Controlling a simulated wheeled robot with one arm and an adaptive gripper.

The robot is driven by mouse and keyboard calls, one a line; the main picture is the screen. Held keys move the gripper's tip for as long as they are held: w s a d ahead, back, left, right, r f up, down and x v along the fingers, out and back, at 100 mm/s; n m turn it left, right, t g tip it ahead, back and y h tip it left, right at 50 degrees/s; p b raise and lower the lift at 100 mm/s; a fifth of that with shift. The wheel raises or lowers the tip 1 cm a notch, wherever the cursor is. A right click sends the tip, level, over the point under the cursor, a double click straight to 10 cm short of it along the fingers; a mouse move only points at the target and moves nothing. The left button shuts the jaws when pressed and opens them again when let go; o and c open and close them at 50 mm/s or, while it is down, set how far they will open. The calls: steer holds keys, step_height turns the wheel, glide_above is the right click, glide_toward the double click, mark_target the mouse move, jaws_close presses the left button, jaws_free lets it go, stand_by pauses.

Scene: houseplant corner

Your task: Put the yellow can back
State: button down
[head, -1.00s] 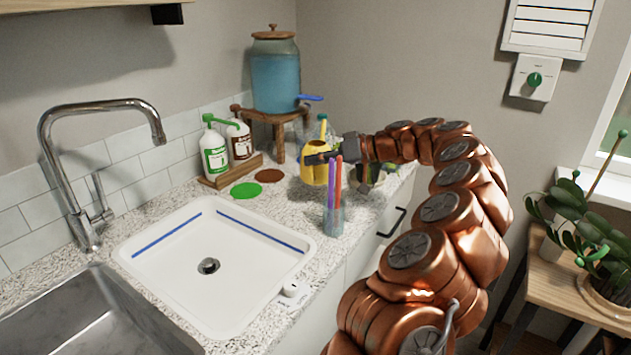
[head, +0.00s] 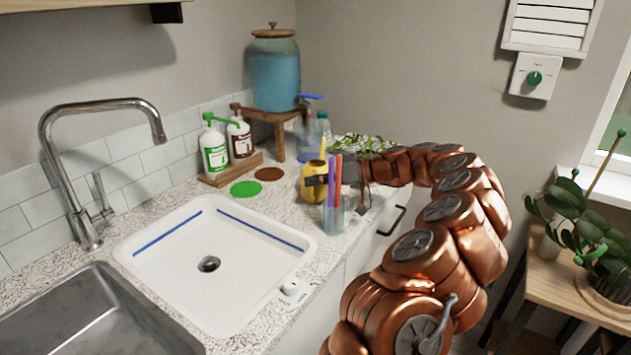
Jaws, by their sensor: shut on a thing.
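The yellow can (head: 313,190) is at the far right part of the counter, behind the glass of markers. It looks upright, at or just above the counter top; I cannot tell if its base touches. My gripper (head: 322,180) reaches in from the right and is shut on the can. The glass, the markers and my own arm partly hide the gripper and the can's right side.
A glass with a purple and a red marker (head: 334,215) stands close in front of the can. A green disc (head: 246,188) and a brown disc (head: 269,174) lie to its left. A blue-filled dispenser (head: 275,80) stands on a wooden stool behind. A leafy plant (head: 362,144) and a clear bottle (head: 323,126) are behind the can.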

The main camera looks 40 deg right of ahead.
steer(key=shift+f, duration=0.15)
steer(key=c, duration=1.2)
jaws_free()
steer(key=shift+r+p, duration=0.3)
steer(key=shift+p, duration=0.05)
steer(key=b+v, duration=0.2)
steer(key=v, duration=1)
steer(key=shift+f, duration=0.15)
